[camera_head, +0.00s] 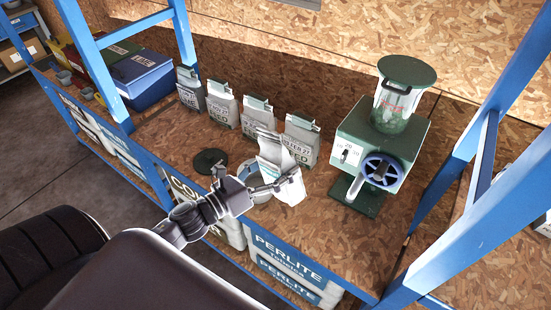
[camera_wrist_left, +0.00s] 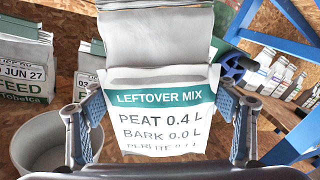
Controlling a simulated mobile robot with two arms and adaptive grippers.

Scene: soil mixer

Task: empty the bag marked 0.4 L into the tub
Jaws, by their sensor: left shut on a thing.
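The bag marked PEAT 0.4 L (camera_head: 288,184) is pale with a green label band, and its label (camera_wrist_left: 160,115) faces the left wrist camera. My left gripper (camera_head: 268,188) is shut on it; in the left wrist view its fingers (camera_wrist_left: 160,125) are on both sides of the bag. The bag is held above the shelf, slightly tilted, at the right side of the tub. The round grey tub (camera_head: 245,171) is partly hidden behind the gripper and bag; it also shows at the left of the left wrist view (camera_wrist_left: 30,150). My right gripper is not in view.
Several similar bags (camera_head: 222,105) stand in a row behind. A green mixer with a crank (camera_head: 388,140) stands to the right. A dark round disc (camera_head: 209,161) lies left of the tub. Blue rack posts (camera_head: 88,60) flank the wooden shelf (camera_head: 330,235), whose front right is clear.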

